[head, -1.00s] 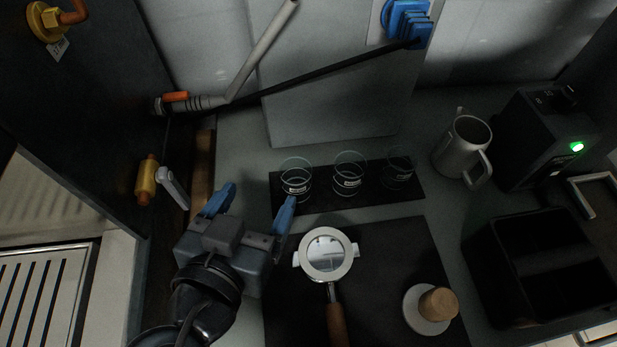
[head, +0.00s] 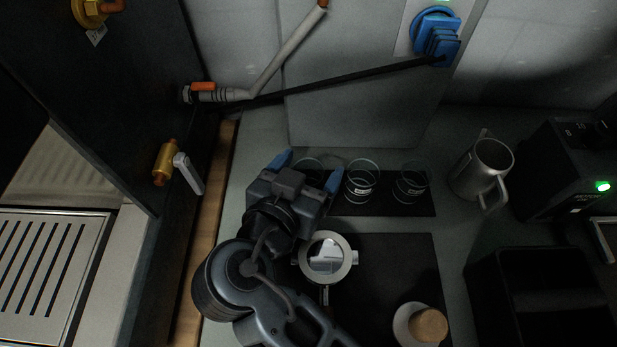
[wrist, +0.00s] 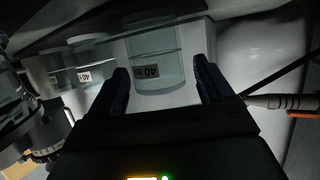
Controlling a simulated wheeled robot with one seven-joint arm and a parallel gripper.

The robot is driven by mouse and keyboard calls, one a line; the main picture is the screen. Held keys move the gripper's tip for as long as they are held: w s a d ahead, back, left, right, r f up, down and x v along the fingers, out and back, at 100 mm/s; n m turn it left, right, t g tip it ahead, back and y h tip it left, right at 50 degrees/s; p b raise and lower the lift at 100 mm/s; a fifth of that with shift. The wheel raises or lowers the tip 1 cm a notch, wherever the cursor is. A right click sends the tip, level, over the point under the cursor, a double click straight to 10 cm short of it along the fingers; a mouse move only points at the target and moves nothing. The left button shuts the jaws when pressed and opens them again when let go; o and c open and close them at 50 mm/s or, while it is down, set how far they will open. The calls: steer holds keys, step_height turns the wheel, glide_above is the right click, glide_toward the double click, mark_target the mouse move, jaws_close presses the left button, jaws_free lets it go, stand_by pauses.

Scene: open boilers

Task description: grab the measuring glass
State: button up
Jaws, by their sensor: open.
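Three clear measuring glasses stand in a row on a dark mat. The left glass (head: 309,163) is mostly hidden behind my gripper in the head view; its rim shows between the fingers. The middle glass (head: 361,184) and the right glass (head: 411,184) are in plain view. My gripper (head: 308,170) is open, with blue fingertips on either side of the left glass. In the wrist view, a glass (wrist: 153,55) with a "40" label stands ahead of and between the fingers of my gripper (wrist: 161,68). I cannot tell whether the fingers touch it.
A portafilter (head: 327,258) lies on a black mat in front of the glasses, near my arm. A tamper (head: 424,325) stands front right. A metal pitcher (head: 482,170) and a black bin (head: 540,300) are to the right. A dark machine side (head: 150,90) bounds the left.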

steer(key=shift+c, duration=0.3)
steer(key=c, duration=1)
